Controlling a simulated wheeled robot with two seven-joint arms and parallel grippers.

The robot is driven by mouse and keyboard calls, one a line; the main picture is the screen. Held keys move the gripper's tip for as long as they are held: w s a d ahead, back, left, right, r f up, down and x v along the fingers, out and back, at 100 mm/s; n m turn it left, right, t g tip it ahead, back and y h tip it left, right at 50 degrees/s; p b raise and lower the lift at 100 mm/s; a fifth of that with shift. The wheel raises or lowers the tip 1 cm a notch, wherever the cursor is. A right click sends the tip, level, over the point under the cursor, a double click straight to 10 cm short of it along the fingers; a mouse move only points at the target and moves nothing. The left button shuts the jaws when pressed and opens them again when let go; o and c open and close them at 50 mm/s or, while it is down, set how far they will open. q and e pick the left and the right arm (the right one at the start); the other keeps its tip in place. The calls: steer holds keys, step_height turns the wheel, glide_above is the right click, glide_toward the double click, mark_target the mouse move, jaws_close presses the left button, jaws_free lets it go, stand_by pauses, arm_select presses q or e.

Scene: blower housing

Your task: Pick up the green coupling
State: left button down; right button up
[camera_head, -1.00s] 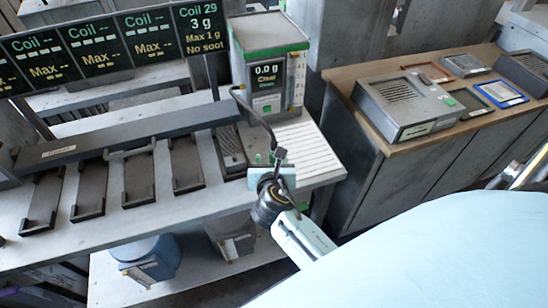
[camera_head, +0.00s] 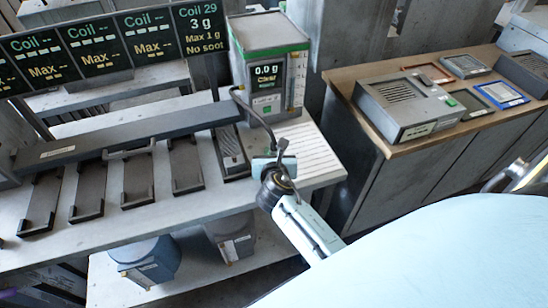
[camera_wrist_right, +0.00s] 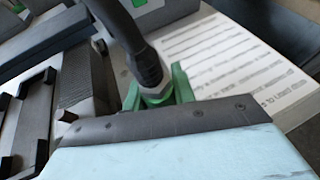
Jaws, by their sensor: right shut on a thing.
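The green coupling (camera_wrist_right: 160,92) sits at the end of a black hose (camera_wrist_right: 140,60), with a grey metal nut between them. In the right wrist view its green arms stand just beyond the dark edge of my right gripper. My right gripper (camera_head: 274,166) is at the front right of the grey bench and is shut on the coupling. The gripper body hides the fingertips and the lower part of the coupling. In the head view the gripper covers most of the coupling. My left gripper is in neither view.
The hose runs to a grey box with a green-rimmed top (camera_head: 270,35), reading 0.0 g. Dark trays (camera_head: 138,180) line the bench to the left. A wooden-topped counter (camera_head: 385,140) with a grey device stands further right.

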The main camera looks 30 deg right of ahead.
jaws_close()
step_height(320, 180, up, 10)
steer(key=p, duration=0.3)
stand_by(1.2)
